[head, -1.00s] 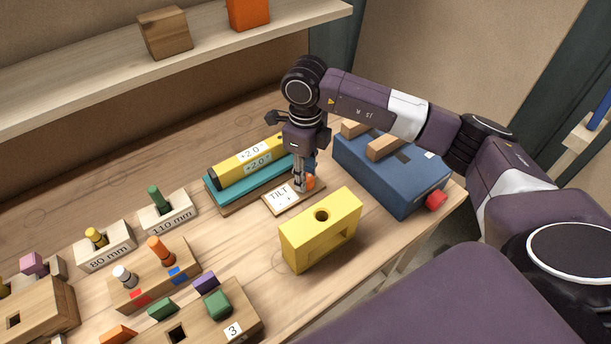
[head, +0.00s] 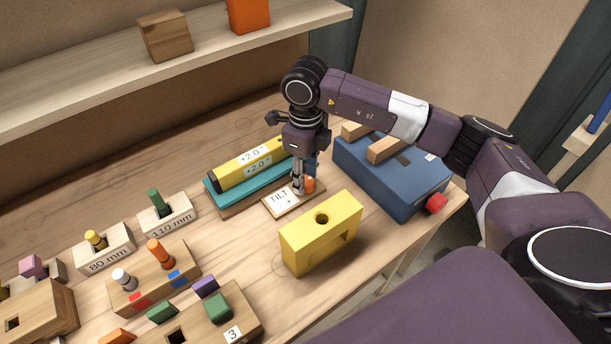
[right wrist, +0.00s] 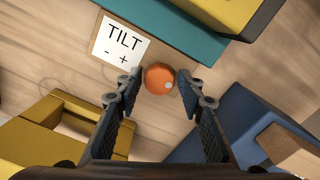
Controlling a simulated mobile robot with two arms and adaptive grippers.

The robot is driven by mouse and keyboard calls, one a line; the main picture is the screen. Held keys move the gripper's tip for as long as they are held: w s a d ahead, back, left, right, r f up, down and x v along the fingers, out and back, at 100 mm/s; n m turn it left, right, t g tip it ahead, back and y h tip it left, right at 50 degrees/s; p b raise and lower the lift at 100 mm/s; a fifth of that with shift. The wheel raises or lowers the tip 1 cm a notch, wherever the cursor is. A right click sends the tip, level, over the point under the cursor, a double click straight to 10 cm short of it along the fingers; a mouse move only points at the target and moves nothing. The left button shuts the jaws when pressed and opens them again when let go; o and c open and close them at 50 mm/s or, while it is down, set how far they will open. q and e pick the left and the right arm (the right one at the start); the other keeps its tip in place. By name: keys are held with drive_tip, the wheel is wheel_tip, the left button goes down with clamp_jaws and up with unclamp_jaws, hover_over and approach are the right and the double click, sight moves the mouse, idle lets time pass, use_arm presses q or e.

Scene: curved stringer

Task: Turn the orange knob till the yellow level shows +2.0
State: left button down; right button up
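The orange knob (head: 309,185) stands on a small wooden plate marked TILT (head: 280,199). Both also show in the right wrist view, the knob (right wrist: 160,78) beside the TILT card (right wrist: 121,42). The yellow level (head: 238,166) lies on a teal bed, and both its labels read +2.0. My right gripper (head: 303,188) points down at the knob. In the right wrist view its fingertips (right wrist: 160,80) stand on either side of the knob, with a narrow gap at each side. My left gripper is not in view.
A yellow block with a hole (head: 320,235) stands in front of the knob. A blue box (head: 390,170) with wooden bars and a red knob is on the right. Peg blocks (head: 105,248) fill the left front. A shelf (head: 110,75) runs along the back.

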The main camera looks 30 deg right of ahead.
sight(306, 180)
wheel_tip(306, 180, up, 12)
drive_tip(key=shift+f, duration=0.15)
idle(0.7)
